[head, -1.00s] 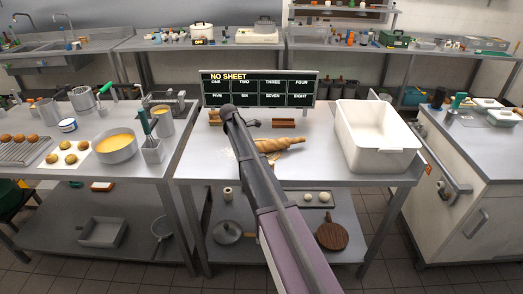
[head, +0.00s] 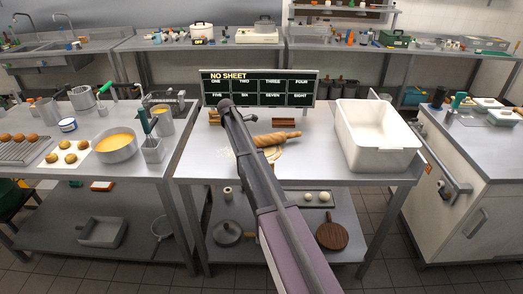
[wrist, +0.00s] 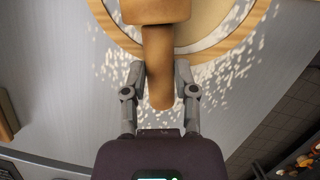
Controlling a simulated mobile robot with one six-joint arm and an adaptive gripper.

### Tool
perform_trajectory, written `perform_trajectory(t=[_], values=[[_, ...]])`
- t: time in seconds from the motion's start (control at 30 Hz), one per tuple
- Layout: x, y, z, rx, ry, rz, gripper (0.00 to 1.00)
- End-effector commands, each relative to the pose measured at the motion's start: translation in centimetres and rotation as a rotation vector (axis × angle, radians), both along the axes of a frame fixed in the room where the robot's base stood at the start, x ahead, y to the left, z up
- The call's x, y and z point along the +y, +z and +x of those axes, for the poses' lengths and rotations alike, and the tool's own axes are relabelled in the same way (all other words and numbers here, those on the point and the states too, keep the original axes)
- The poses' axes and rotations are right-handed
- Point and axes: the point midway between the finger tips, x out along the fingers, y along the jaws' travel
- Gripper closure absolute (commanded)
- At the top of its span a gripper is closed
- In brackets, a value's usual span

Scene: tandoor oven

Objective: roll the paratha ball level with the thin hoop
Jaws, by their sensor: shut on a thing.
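My gripper (wrist: 160,78) is shut on one handle of the wooden rolling pin (wrist: 155,11), as the wrist view shows. The pin lies across a thin tan wooden hoop (wrist: 250,27). Pale yellow dough (wrist: 205,22) shows inside the hoop, partly covered by the pin. I cannot tell whether the dough is level with the hoop. In the head view the rolling pin (head: 277,138) slants across the work table, with a pale round (head: 270,155) showing in front of it. My arm hides the gripper there.
Flour is scattered around the hoop. A menu board (head: 258,88) reading "NO SHEET" stands behind it, with a small wooden block (head: 285,122) in front of the board. A white tub (head: 377,137) fills the table's right side. The table's front is clear.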

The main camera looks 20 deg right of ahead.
Motion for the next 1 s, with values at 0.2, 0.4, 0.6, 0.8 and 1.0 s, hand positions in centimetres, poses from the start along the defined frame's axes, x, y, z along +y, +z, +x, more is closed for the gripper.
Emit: perform_trajectory(t=[0.2,0.4,0.6,0.8,1.0], values=[[0.02,-0.11,0.9,0.0,0.0,0.001,1.0],[0.02,0.21,0.86,0.0,0.0,0.002,1.0],[0.01,0.54,0.86,0.0,0.0,0.001,1.0],[0.0,0.52,0.86,0.0,0.0,0.0,1.0],[0.0,0.52,0.86,0.0,0.0,0.0,0.48]])
